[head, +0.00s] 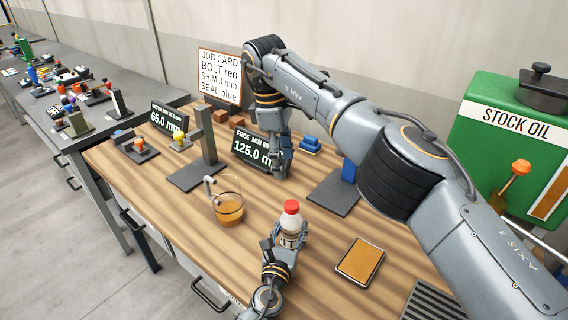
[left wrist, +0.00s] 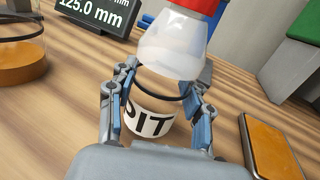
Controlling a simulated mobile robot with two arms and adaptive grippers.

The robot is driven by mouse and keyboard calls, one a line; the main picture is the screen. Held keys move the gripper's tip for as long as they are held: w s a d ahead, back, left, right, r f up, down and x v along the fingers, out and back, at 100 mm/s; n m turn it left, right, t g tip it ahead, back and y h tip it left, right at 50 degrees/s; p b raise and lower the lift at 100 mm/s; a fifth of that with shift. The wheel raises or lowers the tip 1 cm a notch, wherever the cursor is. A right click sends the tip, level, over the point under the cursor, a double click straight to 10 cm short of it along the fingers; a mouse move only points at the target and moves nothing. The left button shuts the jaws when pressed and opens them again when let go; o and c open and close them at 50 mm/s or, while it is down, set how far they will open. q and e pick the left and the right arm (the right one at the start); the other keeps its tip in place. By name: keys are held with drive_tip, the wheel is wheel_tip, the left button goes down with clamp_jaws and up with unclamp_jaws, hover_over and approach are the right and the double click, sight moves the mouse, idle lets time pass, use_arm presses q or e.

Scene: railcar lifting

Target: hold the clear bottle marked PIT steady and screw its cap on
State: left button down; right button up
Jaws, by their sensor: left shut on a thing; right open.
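The clear bottle (head: 292,226) stands upright on the wooden bench, with the red cap (head: 291,206) on its mouth. I cannot tell how tight the cap is. In the left wrist view the bottle (left wrist: 168,50) shows its PIT label (left wrist: 150,120) low down, and the cap (left wrist: 194,4) is cut by the top edge. My left gripper (head: 285,241) is shut around the bottle's body; its blue-padded fingers (left wrist: 162,98) show on both sides. My right gripper (head: 281,164) is open and empty, pointing down behind the bottle, near the 125.0 mm display (head: 255,149).
A glass jug (head: 228,207) of amber liquid stands left of the bottle. An orange-topped pad (head: 360,261) lies to the right, near a grate (head: 432,302). A grey post stand (head: 207,140) and a blue block on a dark plate (head: 333,195) stand behind. A green oil tank (head: 480,140) is at right.

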use_arm(q)
drive_tip(key=shift+c, duration=2.4)
unclamp_jaws()
drive_tip(key=v, duration=1.2)
